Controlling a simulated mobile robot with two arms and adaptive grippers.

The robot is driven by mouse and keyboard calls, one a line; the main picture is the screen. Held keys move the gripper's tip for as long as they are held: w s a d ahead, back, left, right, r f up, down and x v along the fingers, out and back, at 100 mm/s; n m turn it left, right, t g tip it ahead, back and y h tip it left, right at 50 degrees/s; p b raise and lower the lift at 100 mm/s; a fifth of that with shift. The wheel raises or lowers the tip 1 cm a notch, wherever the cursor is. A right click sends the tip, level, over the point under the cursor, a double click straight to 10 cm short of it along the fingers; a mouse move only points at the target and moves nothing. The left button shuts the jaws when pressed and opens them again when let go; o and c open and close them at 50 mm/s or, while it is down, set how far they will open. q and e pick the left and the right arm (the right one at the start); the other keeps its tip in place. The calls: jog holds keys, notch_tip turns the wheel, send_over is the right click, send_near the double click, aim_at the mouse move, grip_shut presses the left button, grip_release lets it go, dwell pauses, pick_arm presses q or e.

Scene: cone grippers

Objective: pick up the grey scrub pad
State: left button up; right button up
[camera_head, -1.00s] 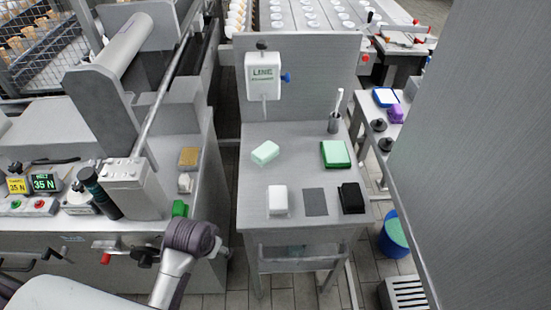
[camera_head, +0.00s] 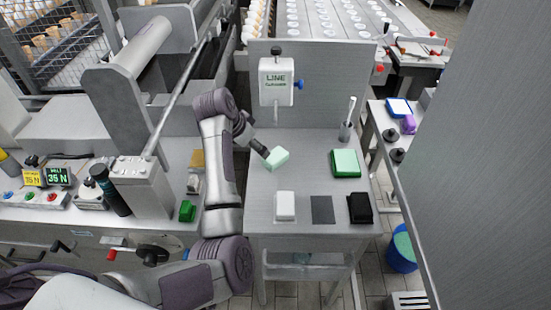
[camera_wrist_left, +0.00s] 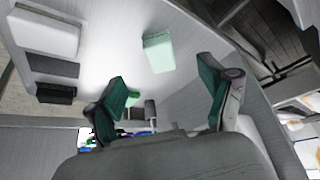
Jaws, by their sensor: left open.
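The grey scrub pad (camera_head: 322,210) lies flat on the steel table, between a white block (camera_head: 285,205) and a black block (camera_head: 360,208). It also shows at the left of the left wrist view (camera_wrist_left: 53,67), clear of the fingers. My left gripper (camera_head: 264,150) is over the table's left side, close to a pale green block (camera_head: 279,159) and apart from the grey pad. In the left wrist view its fingers (camera_wrist_left: 162,78) are spread with nothing between them, and the pale green block (camera_wrist_left: 158,52) is ahead of them. My right gripper is not in view.
A green pad (camera_head: 345,162) and a holder with a white-handled tool (camera_head: 346,130) stand on the table's right. A dispenser (camera_head: 276,82) hangs on the back panel. The table (camera_head: 310,180) is bare around its middle. A machine bench (camera_head: 75,215) stands left.

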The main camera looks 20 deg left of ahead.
aim_at(275, 155)
pick_arm(q)
jog(key=shift+m+h, duration=0.3)
jog(key=shift+h, duration=0.1)
jog(key=w+d+f, duration=0.2)
jog(key=w+f, duration=0.1)
jog(key=w+d+f, duration=0.1)
jog(key=w+f, duration=0.1)
jog(key=shift+w+d+f, duration=0.1)
jog(key=shift+w+f, duration=0.15)
jog(key=x, duration=0.5)
jog(key=shift+s+f, duration=0.1)
jog(key=shift+f, duration=0.1)
jog(key=c, duration=1)
jog(key=shift+r+p, duration=0.15)
jog(key=shift+p, duration=0.15)
